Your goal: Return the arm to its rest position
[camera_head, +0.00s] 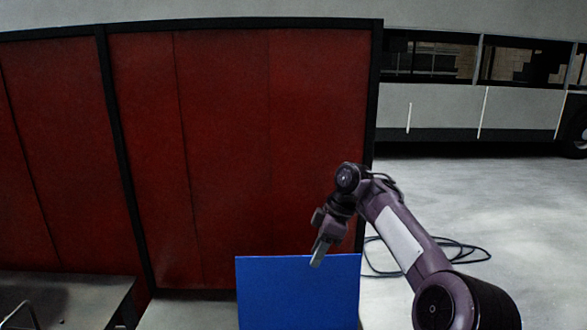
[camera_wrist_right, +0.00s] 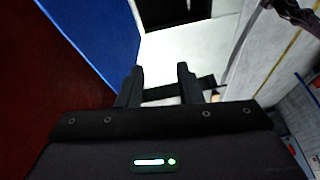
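My right arm (camera_head: 400,240) reaches up from the lower right in the head view, bent at a raised joint. Its gripper (camera_head: 320,247) hangs downward, overlapping the upper edge of a blue panel (camera_head: 298,292) in the picture. I cannot tell how far apart the gripper and panel are. In the right wrist view the two dark fingers of the gripper (camera_wrist_right: 159,82) stand apart with nothing held between them. The blue panel also shows there at the upper left (camera_wrist_right: 98,28). My left gripper is in neither view.
A red partition with black frame posts (camera_head: 225,140) stands behind the blue panel. A grey bench (camera_head: 75,290) is at the lower left. Black cable (camera_head: 465,252) lies on the open pale floor at right. A white coach (camera_head: 450,108) stands at the back right.

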